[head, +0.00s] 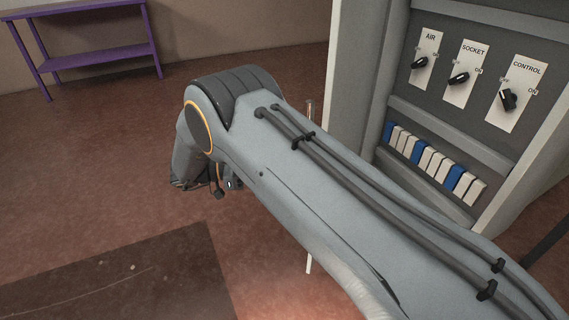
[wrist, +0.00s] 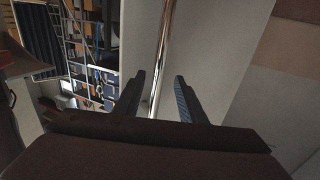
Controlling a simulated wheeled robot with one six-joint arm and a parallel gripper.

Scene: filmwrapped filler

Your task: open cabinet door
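The cabinet (head: 350,60) stands at the right in the head view, with its pale side toward my arm. A thin upright metal handle (head: 309,262) shows above and below my arm, which hides its middle. In the wrist view the shiny handle bar (wrist: 163,40) runs up a pale flat panel (wrist: 215,45), which looks like the cabinet door. My gripper (wrist: 159,80) is open, with one finger on each side of the bar and visible gaps to both. In the head view my forearm hides the fingers.
The cabinet's front holds AIR, SOCKET and CONTROL knobs (head: 460,78) above a row of blue and white switches (head: 428,160). A purple table (head: 95,54) stands at the back left. A dark mat (head: 150,275) lies on otherwise open floor. The wrist view shows cluttered shelving (wrist: 90,40) at the left.

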